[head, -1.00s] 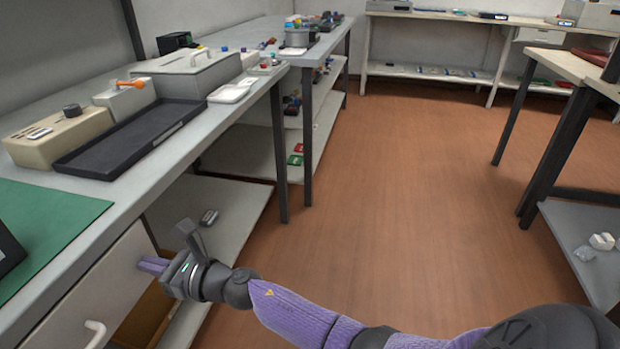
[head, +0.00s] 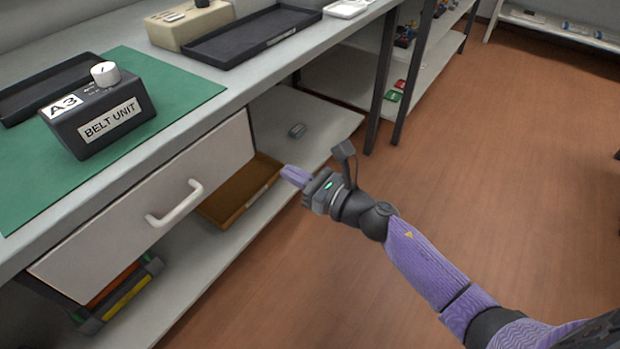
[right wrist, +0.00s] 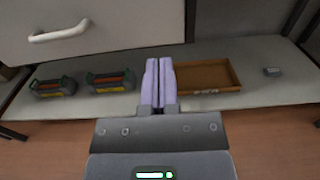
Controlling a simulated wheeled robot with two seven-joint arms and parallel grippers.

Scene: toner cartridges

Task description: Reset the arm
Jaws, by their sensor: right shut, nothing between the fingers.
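My right arm (head: 428,262) reaches in from the lower right of the head view. Its right gripper (head: 286,173) is in front of the workbench, to the right of the white drawer (head: 150,215). The two purple fingers (right wrist: 159,80) are together and empty, as the right wrist view shows. The gripper is apart from the drawer and its handle (head: 176,205). My left gripper is not in view.
A black box labelled BELT UNIT (head: 101,115) stands on a green mat (head: 190,88). On the lower shelf (head: 190,285) are a brown tray (right wrist: 209,76) and two toner cartridges (right wrist: 110,82). Open floor (head: 500,150) lies to the right.

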